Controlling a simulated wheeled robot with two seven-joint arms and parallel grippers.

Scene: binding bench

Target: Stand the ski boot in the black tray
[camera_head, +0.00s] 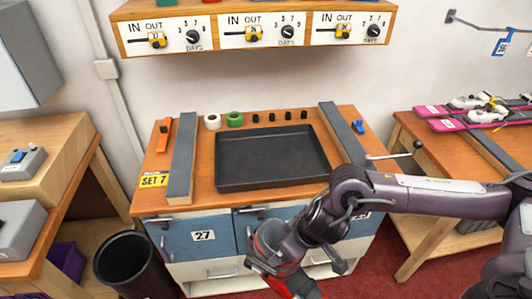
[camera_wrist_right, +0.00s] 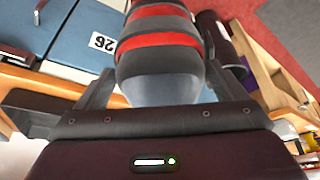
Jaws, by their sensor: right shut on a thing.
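The ski boot (camera_head: 268,238), grey with red bands, is in front of the cabinet at the bottom middle of the head view. My right gripper (camera_head: 284,258) is shut on it; in the right wrist view the boot (camera_wrist_right: 160,62) sits between the two fingers. The boot is in the air, below the bench-top level, and tilted. Part of it is hidden by my gripper. The black tray (camera_head: 270,152) lies empty on the wooden bench top, beyond and above the boot in the picture. My left gripper is not in view.
Grey bars (camera_head: 183,160) and (camera_head: 342,132) flank the tray. Green and white tape rolls (camera_head: 235,119) and several small black pieces stand behind it. An orange tool (camera_head: 164,135) lies left. A dial shelf (camera_head: 255,28) overhangs the back. A black bin (camera_head: 130,265) stands on the floor.

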